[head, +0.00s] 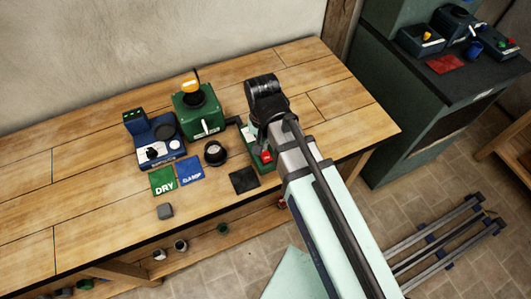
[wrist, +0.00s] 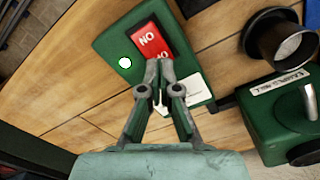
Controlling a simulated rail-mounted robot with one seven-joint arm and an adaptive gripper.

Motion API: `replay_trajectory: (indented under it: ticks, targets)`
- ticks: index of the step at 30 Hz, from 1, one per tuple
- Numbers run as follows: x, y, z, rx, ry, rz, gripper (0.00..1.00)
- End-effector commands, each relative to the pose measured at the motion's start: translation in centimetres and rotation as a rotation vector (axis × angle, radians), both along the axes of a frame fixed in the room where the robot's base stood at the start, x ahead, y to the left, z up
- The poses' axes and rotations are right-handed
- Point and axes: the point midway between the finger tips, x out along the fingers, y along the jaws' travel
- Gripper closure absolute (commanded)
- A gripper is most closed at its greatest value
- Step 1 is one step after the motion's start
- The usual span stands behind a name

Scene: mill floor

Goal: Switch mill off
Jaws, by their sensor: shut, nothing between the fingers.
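A green switch box (wrist: 112,45) with a red rocker switch (wrist: 148,39) fills the upper middle of the wrist view. White letters on the rocker read "NO" in this view; a second marking is partly hidden by my fingers. My gripper (wrist: 159,64) is shut and empty, its tips over the rocker's lower end. I cannot tell whether they touch it. The red switch also shows in the head view (head: 266,157), beside my arm, which hides much of the box. The green mill (head: 200,112) with an orange-topped part stands left of it; its body shows in the wrist view (wrist: 282,122).
A blue device (head: 160,143), a dark round cup (head: 215,152), a green "DRY" card (head: 163,181), a blue card (head: 189,171) and a black pad (head: 244,180) lie on the wooden bench (head: 110,215). A dark cabinet (head: 405,110) stands right.

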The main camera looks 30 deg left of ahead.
Motion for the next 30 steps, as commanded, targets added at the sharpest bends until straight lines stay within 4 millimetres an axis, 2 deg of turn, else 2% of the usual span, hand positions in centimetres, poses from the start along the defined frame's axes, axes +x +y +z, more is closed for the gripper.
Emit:
replay_trajectory:
  ticks: [30]
  targets:
    - [0.0, 0.0, -1.4, 0.0, 0.0, 0.0, 1.0]
